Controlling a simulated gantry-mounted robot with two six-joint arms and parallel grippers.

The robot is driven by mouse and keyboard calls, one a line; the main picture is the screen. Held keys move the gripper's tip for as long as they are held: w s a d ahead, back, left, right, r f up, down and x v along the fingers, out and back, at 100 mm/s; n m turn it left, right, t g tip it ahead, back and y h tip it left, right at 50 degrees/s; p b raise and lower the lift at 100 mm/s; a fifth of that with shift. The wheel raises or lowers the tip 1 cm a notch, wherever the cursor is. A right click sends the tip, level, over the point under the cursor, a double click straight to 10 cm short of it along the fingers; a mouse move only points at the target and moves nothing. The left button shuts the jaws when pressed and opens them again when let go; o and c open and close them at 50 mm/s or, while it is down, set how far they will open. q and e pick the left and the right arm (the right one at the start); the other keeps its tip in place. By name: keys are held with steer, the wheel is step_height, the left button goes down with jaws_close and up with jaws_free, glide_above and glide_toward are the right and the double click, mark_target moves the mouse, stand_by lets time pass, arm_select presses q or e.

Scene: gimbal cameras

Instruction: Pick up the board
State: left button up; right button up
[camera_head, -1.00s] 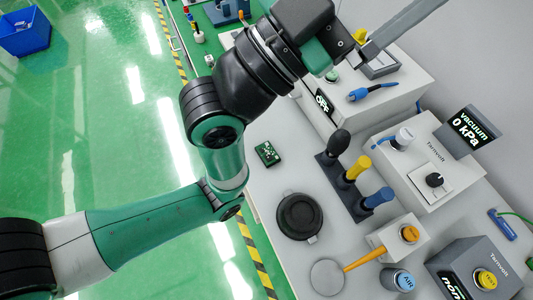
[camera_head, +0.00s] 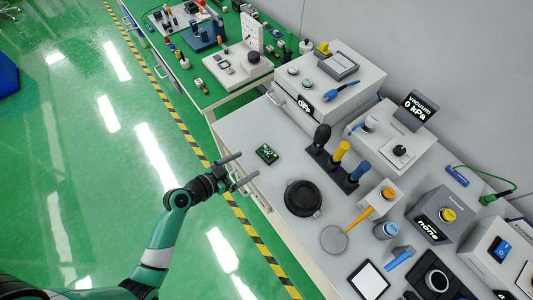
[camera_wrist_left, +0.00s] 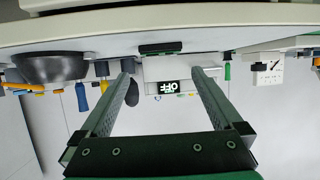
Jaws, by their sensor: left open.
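The board (camera_head: 267,153), a small green circuit board, lies flat on the pale table near its left edge. My left gripper (camera_head: 249,164) is open and empty at the table's left edge, its two fingers pointing towards the board and apart from it. The left wrist view is upside down. It shows the board (camera_wrist_left: 165,49) edge-on as a thin dark green strip on the table, beyond the fingertips and roughly centred between the fingers (camera_wrist_left: 162,68). My right gripper is not in view.
A round black dish (camera_head: 303,198) sits in front of the board. A rack with black, yellow and blue handles (camera_head: 334,168) stands to its right. A box with an OFF display (camera_head: 335,85) is behind. The table around the board is clear.

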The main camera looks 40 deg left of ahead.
mark_target(268, 152)
arm_select(q)
steer(key=x, duration=0.4)
steer(key=shift+r, duration=0.1)
steer(key=shift+w+b, duration=0.2)
steer(key=shift+b, duration=0.15)
steer(key=x, duration=0.2)
steer(key=b+x, duration=0.1)
steer(key=x, duration=0.2)
steer(key=shift+s+a+f, duration=0.1)
steer(key=shift+s+f, duration=0.05)
steer(key=shift+f, duration=0.05)
steer(key=c, duration=1)
steer(key=shift+r, duration=0.2)
